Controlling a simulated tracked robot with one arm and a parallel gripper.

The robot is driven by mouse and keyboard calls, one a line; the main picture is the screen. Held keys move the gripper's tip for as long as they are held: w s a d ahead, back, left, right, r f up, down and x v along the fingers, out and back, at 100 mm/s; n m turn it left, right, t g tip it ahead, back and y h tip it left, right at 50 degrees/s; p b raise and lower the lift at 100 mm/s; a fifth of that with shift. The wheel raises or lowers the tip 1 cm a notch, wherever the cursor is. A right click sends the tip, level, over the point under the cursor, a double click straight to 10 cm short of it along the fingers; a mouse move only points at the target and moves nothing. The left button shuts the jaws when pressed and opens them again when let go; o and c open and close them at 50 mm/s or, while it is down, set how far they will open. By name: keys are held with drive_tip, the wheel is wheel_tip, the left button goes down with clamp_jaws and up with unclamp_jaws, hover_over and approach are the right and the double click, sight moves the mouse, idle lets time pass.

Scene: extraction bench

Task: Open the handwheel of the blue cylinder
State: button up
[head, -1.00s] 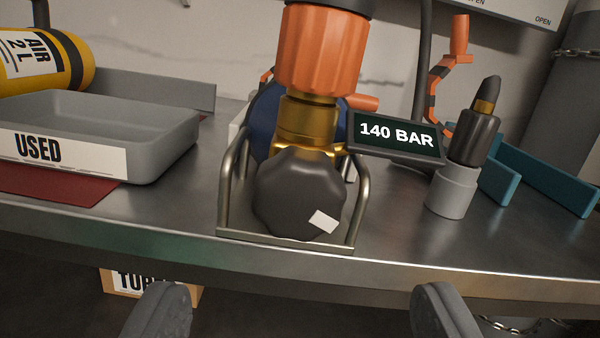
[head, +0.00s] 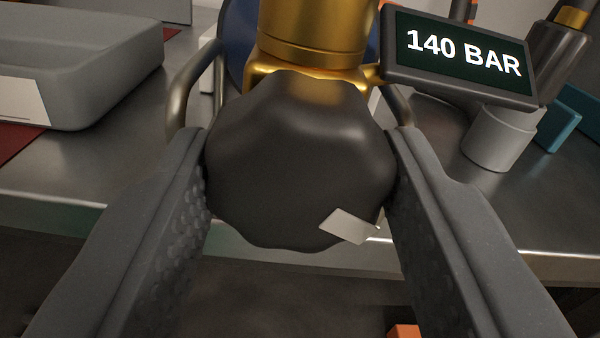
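The dark, lobed handwheel (head: 300,165) fills the middle of the head view, with a pale tag (head: 349,226) at its lower right. It sits in front of the brass valve (head: 315,35) of the blue cylinder (head: 240,40), which shows only partly behind. My gripper (head: 298,185) has one grey finger on each side of the handwheel. Both textured pads meet its rim with no visible gap, so it looks shut on the wheel. The far side of the wheel is hidden. A display (head: 459,60) at the valve's right reads 140 BAR.
A metal guard frame (head: 187,90) stands around the valve, close to the fingertips. A grey holder (head: 498,138) with a dark tool stands at right. The bench's front edge runs below the wheel.

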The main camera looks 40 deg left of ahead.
drive_tip(key=shift+c, duration=1.2)
drive_tip(key=shift+n+b, duration=0.35)
drive_tip(key=shift+n, duration=2.05)
drive_tip(key=o, duration=1)
drive_tip(key=shift+d, duration=0.1)
drive_tip(key=p+v, duration=0.3)
drive_tip(key=v, duration=1)
drive_tip(key=shift+s+d, duration=0.2)
drive_tip(key=shift+s, duration=0.05)
